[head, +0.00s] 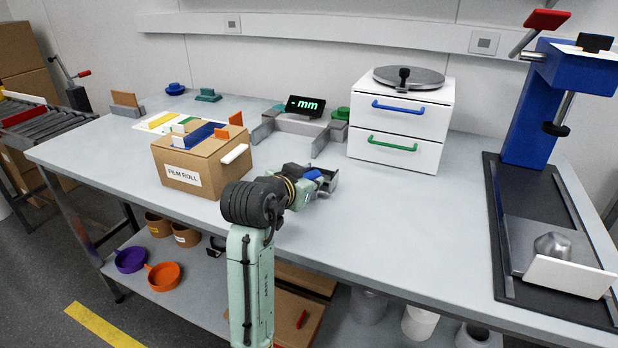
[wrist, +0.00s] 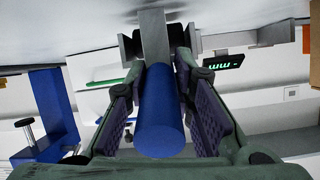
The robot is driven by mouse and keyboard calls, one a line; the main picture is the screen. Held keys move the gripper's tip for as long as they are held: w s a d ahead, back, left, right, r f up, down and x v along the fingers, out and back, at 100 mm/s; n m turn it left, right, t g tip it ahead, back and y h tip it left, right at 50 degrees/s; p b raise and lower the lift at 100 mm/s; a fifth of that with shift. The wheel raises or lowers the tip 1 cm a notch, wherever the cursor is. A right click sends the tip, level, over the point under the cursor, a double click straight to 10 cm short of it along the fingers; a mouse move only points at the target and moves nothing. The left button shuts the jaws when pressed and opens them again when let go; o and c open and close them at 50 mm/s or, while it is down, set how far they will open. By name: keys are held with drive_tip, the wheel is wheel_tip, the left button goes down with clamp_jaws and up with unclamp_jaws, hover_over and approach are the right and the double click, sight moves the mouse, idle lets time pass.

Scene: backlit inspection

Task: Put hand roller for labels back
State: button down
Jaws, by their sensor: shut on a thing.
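The hand roller has a blue cylindrical handle (head: 312,174), which also shows large between the fingers in the wrist view (wrist: 160,112). My gripper (head: 310,180) is shut on this handle, with one purple-padded finger on each side in the wrist view (wrist: 160,75). Grey metal plates and a grey bar lie beyond the handle's far end, with dark parts beside them. The roller is over the middle of the bench, in front of the white drawer unit. I cannot tell whether its far end touches the bench top.
The grey bench (head: 400,215) is clear right of my arm. A cardboard box labelled FILM ROLL (head: 190,178) stands to the left. Behind are a grey gauge with an "mm" display (head: 305,106) and white drawers (head: 402,125). A blue press (head: 535,115) stands at the right.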

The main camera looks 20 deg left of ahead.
drive_tip(key=shift+f, duration=0.2)
drive_tip(key=shift+f, duration=0.35)
drive_tip(key=c, duration=1.4)
unclamp_jaws()
drive_tip(key=shift+o, duration=0.2)
drive_tip(key=shift+r, duration=0.1)
drive_tip(key=shift+r, duration=0.3)
drive_tip(key=b+v, duration=0.2)
drive_tip(key=v, duration=1)
